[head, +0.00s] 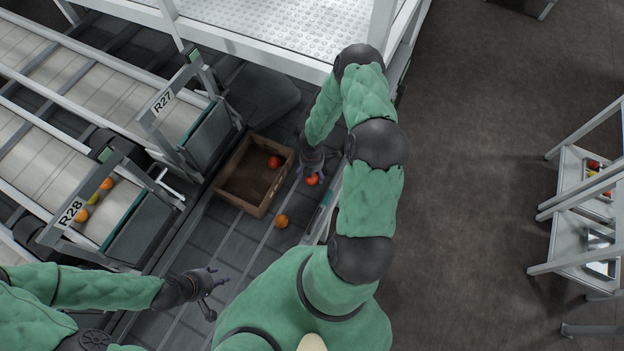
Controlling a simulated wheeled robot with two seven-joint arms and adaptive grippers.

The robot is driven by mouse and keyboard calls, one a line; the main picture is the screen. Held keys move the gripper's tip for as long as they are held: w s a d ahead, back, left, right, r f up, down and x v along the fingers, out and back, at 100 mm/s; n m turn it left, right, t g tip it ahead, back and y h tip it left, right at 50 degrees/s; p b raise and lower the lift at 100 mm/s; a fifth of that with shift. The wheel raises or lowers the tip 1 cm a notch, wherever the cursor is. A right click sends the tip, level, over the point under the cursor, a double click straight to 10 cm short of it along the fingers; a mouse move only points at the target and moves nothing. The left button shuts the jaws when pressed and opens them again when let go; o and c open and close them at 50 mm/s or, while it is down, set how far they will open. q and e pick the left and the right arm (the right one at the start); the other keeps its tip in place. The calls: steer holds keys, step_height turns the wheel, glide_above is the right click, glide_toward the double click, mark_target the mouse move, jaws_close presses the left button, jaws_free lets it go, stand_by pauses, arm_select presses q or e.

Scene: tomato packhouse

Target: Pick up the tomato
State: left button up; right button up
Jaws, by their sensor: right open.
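A red tomato (312,181) lies on the dark slatted surface just right of the wooden crate. My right gripper (312,174) is open directly over it, and its fingers partly cover the tomato; I cannot tell whether they touch it. A second red tomato (274,162) lies inside the crate, near its upper right side. An orange tomato (281,221) lies on the surface below the crate. My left gripper (214,295) is at the lower left, empty, its fingers apart, well away from the tomatoes.
The brown wooden crate (236,203) stands on the slatted surface left of my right gripper. A white perforated platform (285,22) is above. A shelf rack (575,205) stands far right.

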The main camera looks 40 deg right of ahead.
mark_target(312, 179)
step_height(312, 179, down, 4)
steer(key=shift+a+f+b, duration=0.15)
steer(key=shift+f+b, duration=0.05)
steer(key=shift+b, duration=0.45)
steer(key=c, duration=0.9)
steer(key=shift+r, duration=0.1)
